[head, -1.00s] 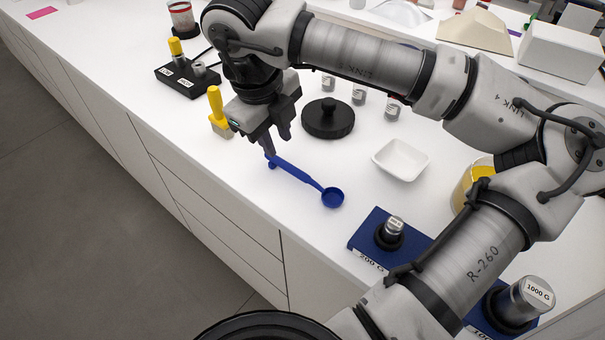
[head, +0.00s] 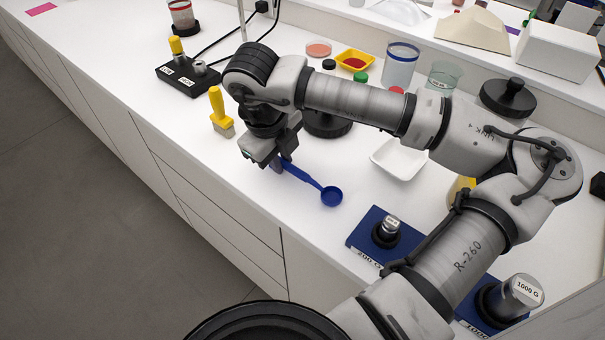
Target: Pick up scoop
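The blue scoop (head: 331,196) lies on the white counter. Its round bowl points toward the lower right and its handle runs to the upper left. My gripper (head: 279,166) is down low at the far end of the handle, pointing downward. The gripper body hides the handle's end and most of the fingers. I cannot tell whether the fingers are open around the handle or closed on it.
A yellow-handled brush (head: 219,108) stands just left of my gripper. A black lidded round item (head: 328,124) is behind it, partly hidden. A white dish (head: 398,159) and a blue base with weights (head: 374,222) stand to the right. The counter's front edge is close.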

